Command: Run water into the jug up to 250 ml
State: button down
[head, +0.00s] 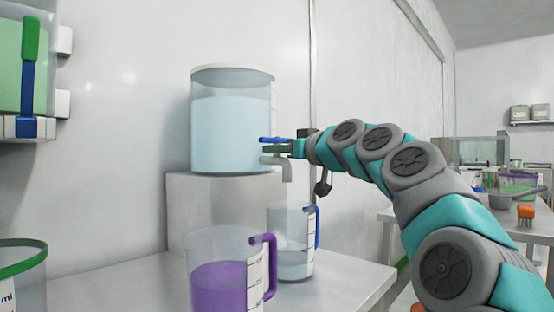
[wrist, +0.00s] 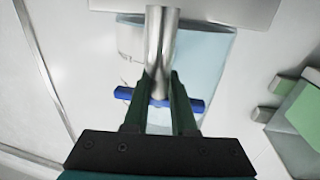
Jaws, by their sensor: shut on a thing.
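A clear tank of pale blue water (head: 232,130) stands on a grey block, with a metal tap spout (head: 288,172) at its right. My gripper (head: 297,148) is at the tap and shut on its blue lever (head: 271,140). In the wrist view the fingers (wrist: 159,82) straddle the metal tap, and the blue lever (wrist: 197,105) sticks out on both sides. A clear jug with a blue handle (head: 317,228) stands upright below the spout. Pale liquid seems to fill its lower part; the exact level against the marks is unreadable. No stream is clearly visible.
A jug of purple liquid (head: 222,288) with a purple handle stands in front, partly overlapping the blue-handled jug. A green-rimmed container (head: 22,262) is at the left edge. The grey block (head: 215,210) backs the bench. Another table with items is at the far right.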

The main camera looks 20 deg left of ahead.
jog(key=c, duration=0.7)
grip_release()
jog(key=shift+d, duration=0.1)
jog(key=b+v, duration=0.1)
jog(key=v, duration=0.6)
jog(key=shift+s+d, duration=0.25)
